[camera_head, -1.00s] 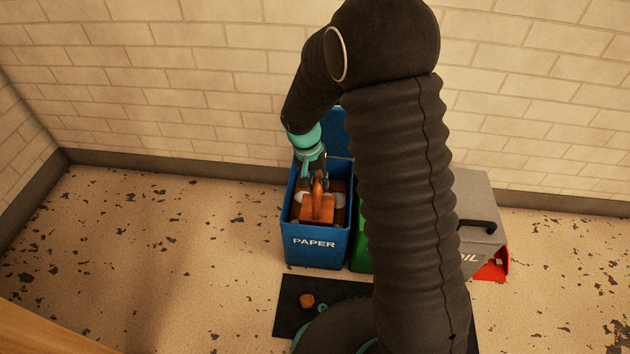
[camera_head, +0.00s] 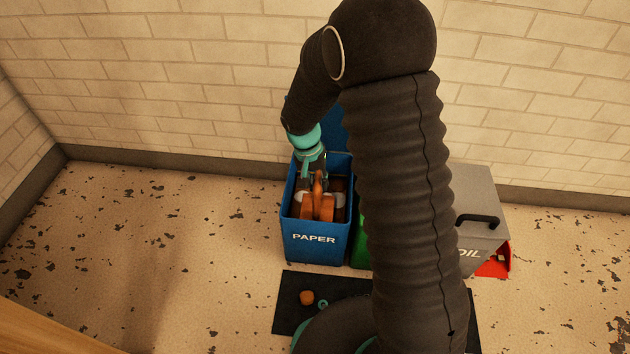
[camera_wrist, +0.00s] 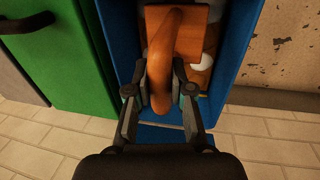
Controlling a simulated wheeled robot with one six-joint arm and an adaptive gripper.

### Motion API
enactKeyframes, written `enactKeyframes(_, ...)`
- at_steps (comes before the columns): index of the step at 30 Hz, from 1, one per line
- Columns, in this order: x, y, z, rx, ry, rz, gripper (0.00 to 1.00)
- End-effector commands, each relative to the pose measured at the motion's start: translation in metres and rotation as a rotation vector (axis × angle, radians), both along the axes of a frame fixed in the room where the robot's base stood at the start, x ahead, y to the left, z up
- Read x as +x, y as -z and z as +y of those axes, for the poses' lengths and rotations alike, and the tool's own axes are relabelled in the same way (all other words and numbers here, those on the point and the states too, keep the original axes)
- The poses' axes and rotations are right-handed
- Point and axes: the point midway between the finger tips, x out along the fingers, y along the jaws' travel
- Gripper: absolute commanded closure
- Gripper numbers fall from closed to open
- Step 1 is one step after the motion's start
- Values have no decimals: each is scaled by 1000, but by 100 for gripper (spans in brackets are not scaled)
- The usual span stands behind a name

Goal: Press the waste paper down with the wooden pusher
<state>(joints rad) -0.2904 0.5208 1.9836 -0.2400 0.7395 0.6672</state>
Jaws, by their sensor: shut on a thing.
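The wooden pusher (camera_head: 326,208) is orange-brown, with a flat board and an arched handle. My gripper (camera_wrist: 161,82) is shut on that handle, with one finger on each side of it in the wrist view. The board (camera_wrist: 190,30) is inside the open blue bin marked PAPER (camera_head: 314,254), over the waste paper. White paper (camera_wrist: 201,60) and brown pieces (camera_head: 338,186) show beside the board. The head view shows my gripper (camera_head: 317,172) reaching in from the back of the bin. Contact under the board is hidden.
A green bin (camera_wrist: 65,60) stands beside the blue one, mostly behind my arm in the head view. A grey bin (camera_head: 478,200) with a black handle and a red part stands farther right. Floor at left is clear.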

Motion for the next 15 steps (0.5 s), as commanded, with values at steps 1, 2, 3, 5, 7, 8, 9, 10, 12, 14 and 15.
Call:
enactKeyframes(1, -1, 3, 0, -1, 0, 2, 100)
enactKeyframes(2, -1, 4, 0, -1, 0, 2, 100)
enactKeyframes(3, -1, 5, 0, -1, 0, 2, 100)
enactKeyframes(5, -1, 6, 0, -1, 0, 2, 100)
enactKeyframes(7, -1, 8, 0, -1, 0, 2, 100)
enactKeyframes(8, -1, 9, 0, -1, 0, 2, 100)
enactKeyframes(9, -1, 10, 0, -1, 0, 2, 100)
enactKeyframes(10, -1, 10, 0, -1, 0, 2, 100)
enactKeyframes(12, -1, 12, 0, -1, 0, 2, 100)
enactKeyframes(14, -1, 14, 0, -1, 0, 2, 100)
enactKeyframes(15, -1, 15, 0, -1, 0, 2, 100)
